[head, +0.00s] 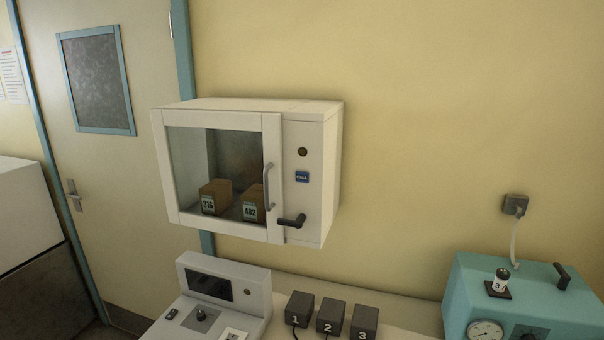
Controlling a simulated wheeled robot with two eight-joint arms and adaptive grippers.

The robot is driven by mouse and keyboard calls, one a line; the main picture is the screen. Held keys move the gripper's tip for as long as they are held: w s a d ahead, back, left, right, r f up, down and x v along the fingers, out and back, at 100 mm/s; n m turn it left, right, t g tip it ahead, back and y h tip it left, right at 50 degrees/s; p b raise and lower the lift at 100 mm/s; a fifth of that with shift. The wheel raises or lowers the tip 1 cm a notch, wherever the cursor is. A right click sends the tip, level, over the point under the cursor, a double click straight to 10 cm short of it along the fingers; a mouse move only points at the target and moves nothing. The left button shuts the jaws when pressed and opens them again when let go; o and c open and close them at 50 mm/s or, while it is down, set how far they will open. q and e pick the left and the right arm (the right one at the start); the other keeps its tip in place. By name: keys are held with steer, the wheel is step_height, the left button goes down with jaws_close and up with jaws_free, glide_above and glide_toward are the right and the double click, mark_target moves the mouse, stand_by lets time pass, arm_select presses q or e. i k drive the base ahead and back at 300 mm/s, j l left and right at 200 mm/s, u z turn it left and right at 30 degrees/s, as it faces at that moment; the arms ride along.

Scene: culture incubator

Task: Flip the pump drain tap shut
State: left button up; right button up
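A teal box-shaped unit (470,293), which looks like the pump, stands at the lower right and is cut off by the bottom edge. A black lever (562,275) stands tilted on its top at the back right. A round white gauge (486,331) and a dark knob (530,334) are on its front, both partly cut off. I cannot tell for sure which part is the drain tap or how it is set. Neither of my grippers is in view.
A white incubator (313,180) with a glass door, holding boxes, hangs on the wall. Below are a grey console (258,282) and black blocks numbered 1 (299,308), 2 (330,316) and 3 (364,322).

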mark_target(564, 279)
steer(key=k+j+z, duration=0.15)
steer(key=z, duration=1.45)
